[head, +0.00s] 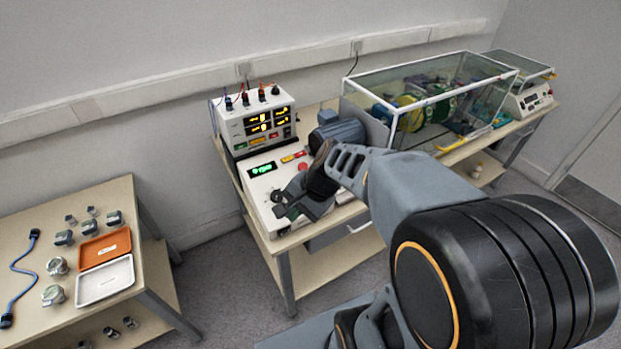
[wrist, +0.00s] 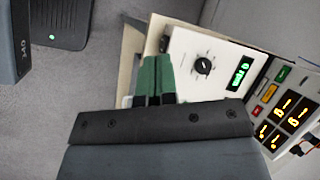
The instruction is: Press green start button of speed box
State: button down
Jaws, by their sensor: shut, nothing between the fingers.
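The speed box (head: 257,187) is a white sloped box at the near left of the middle bench, with a lit green display (head: 262,168). In the wrist view its white panel (wrist: 217,50) shows the same display (wrist: 240,73) and a black knob (wrist: 203,65). A red round button (head: 303,166) is on its right side in the head view. My gripper (head: 285,211) is over the near part of the box; its green fingers (wrist: 157,60) are shut together and empty. I cannot tell if they touch the panel. I cannot make out the green start button; the fingers and arm hide part of the panel.
An instrument with amber displays (head: 252,122) and cables stands behind the speed box. A grey-blue motor (head: 338,128) and a glass-sided enclosure (head: 440,95) are to the right. A side table (head: 100,292) with small parts and trays stands left. Open floor separates the tables.

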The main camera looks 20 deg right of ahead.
jog(key=w+d+f+m+t+y+p, duration=0.2)
jog(key=w+d+m+t, duration=0.7)
jog(key=m, duration=1.5)
jog(key=w+d+p, duration=0.2)
jog(key=w+d, duration=0.2)
jog(key=w, duration=0.1)
jog(key=shift+d+f, duration=0.2)
jog(key=shift+d, duration=0.2)
jog(key=shift+w+f, duration=0.1)
jog(key=shift+w, duration=0.05)
jog(key=w+f+b, duration=0.1)
jog(key=f+b, duration=0.1)
jog(key=w+f+b, duration=0.1)
jog(key=f+b, duration=0.1)
jog(key=f, duration=0.1)
jog(key=w+f+b, duration=0.1)
jog(key=f+b, duration=0.1)
jog(key=shift+w+a+f, duration=0.25)
jog(key=shift+w+f, duration=0.1)
jog(key=shift+f, duration=0.05)
jog(key=shift+f+b, duration=0.1)
jog(key=shift+b, duration=0.2)
jog(key=shift+w+f, duration=0.2)
jog(key=shift+f, duration=0.1)
